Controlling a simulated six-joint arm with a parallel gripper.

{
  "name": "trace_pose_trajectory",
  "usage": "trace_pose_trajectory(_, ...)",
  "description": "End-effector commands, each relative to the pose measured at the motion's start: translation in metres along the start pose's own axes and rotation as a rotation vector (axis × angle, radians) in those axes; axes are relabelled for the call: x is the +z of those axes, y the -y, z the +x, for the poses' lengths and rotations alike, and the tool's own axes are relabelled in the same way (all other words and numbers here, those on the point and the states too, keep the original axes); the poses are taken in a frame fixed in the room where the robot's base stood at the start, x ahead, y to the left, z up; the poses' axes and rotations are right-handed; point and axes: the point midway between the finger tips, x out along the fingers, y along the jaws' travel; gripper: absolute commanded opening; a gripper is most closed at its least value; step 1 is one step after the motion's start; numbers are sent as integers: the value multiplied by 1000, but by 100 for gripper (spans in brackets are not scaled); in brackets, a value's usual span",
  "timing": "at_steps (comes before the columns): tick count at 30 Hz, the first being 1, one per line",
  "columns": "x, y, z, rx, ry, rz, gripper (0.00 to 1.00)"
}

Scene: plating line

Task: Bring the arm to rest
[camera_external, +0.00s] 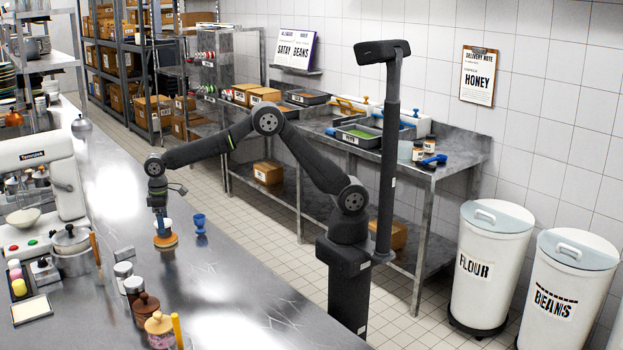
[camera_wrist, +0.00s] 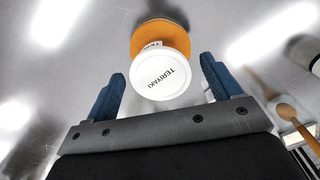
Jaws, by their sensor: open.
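My gripper (camera_wrist: 160,90) is open, with its two blue fingers apart on either side of a small jar (camera_wrist: 160,78) in the wrist view.
A blue goblet-like item (camera_external: 200,223) stands just right of the gripper. Shaker jars (camera_external: 123,272), a brown lidded pot (camera_external: 146,305) and a steel pot (camera_external: 72,240) stand nearer the front and left. A white mixer (camera_external: 40,185) is at the left. The counter's right side is clear.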

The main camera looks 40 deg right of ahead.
Motion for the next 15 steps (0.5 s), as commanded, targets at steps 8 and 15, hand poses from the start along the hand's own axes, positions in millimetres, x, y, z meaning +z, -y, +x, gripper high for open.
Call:
trace_pose_trajectory(8, -1, 0, -28, 0, -2, 0, 83)
trace_pose_trajectory(15, -1, 0, -77, 0, -3, 0, 83)
